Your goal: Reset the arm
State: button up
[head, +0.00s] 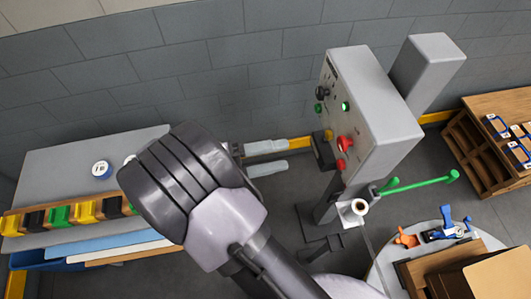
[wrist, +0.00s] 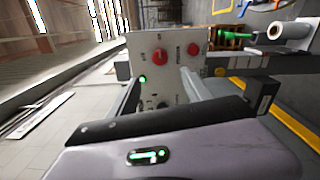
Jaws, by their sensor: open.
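My gripper (head: 284,155) is near the middle of the head view, its two pale fingers apart and pointing right. Nothing shows between them. My dark arm covers part of the scene behind it. The fingers also show in the wrist view (wrist: 160,88), with the panel of a grey control box (wrist: 164,72) beyond them. In the head view the control box (head: 385,115) stands right of the fingertips, with a gap between. It carries red knobs and green lights.
A round table (head: 385,268) with tools is at lower right. A wooden shelf (head: 495,110) stands far right. A green bar (head: 420,183) juts out below the box.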

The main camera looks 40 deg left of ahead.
jog(key=shift+v, duration=1.2)
